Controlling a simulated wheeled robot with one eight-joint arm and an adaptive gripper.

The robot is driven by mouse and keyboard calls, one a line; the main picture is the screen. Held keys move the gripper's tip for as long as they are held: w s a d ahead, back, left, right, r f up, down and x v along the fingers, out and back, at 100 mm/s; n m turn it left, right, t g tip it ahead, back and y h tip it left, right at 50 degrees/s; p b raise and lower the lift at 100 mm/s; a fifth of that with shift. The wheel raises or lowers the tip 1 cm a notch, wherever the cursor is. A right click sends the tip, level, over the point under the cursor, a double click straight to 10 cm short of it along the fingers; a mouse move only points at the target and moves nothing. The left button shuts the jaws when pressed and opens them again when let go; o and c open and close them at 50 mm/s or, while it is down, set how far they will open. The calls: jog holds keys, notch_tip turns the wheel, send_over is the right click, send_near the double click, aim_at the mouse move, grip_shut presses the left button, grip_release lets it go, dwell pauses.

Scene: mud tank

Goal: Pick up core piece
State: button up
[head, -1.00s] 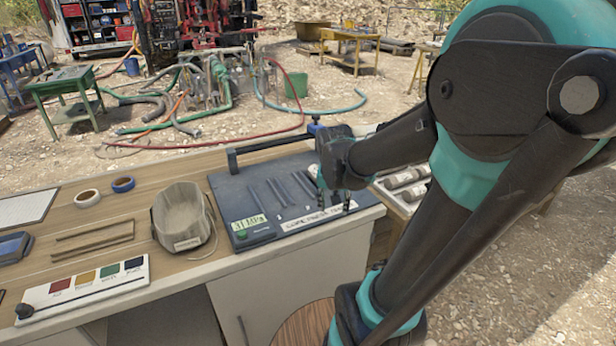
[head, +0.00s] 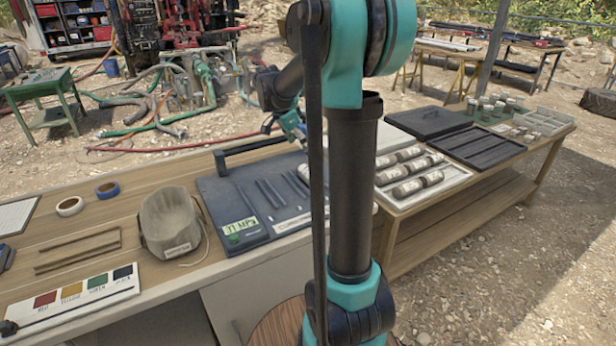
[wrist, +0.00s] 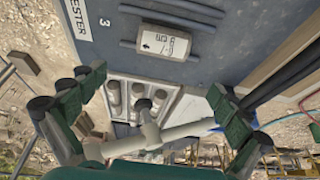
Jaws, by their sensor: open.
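A short pale cylindrical core piece with a written label (wrist: 165,42) lies on the dark tester (wrist: 225,25) in the wrist view. In the head view the tester (head: 222,200) lies on the bench, and a pale bit of the piece (head: 303,172) shows beside my arm. My gripper (wrist: 156,85) is open, its green-padded fingers spread wide with nothing gripped. The core piece lies beyond the fingertips, toward the top of the wrist view. In the head view my gripper (head: 291,125) is above the tester's back right, partly hidden by my arm.
A white tray (head: 456,183) with several core cylinders stands right of the tester. A black slotted tray (head: 485,146) and small jars (head: 490,103) stand farther right.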

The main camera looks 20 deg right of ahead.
aim_at(309, 169)
jog(key=x, duration=0.5)
jog(key=shift+f, duration=0.3)
jog(key=shift+a+x, duration=0.15)
jog(key=shift+x, duration=1.2)
jog(key=shift+a+x, duration=0.15)
jog(key=shift+x, duration=1.15)
jog(key=shift+w+f, duration=0.1)
jog(key=shift+w, duration=0.05)
jog(key=shift+c, duration=0.2)
jog(key=c, duration=1.8)
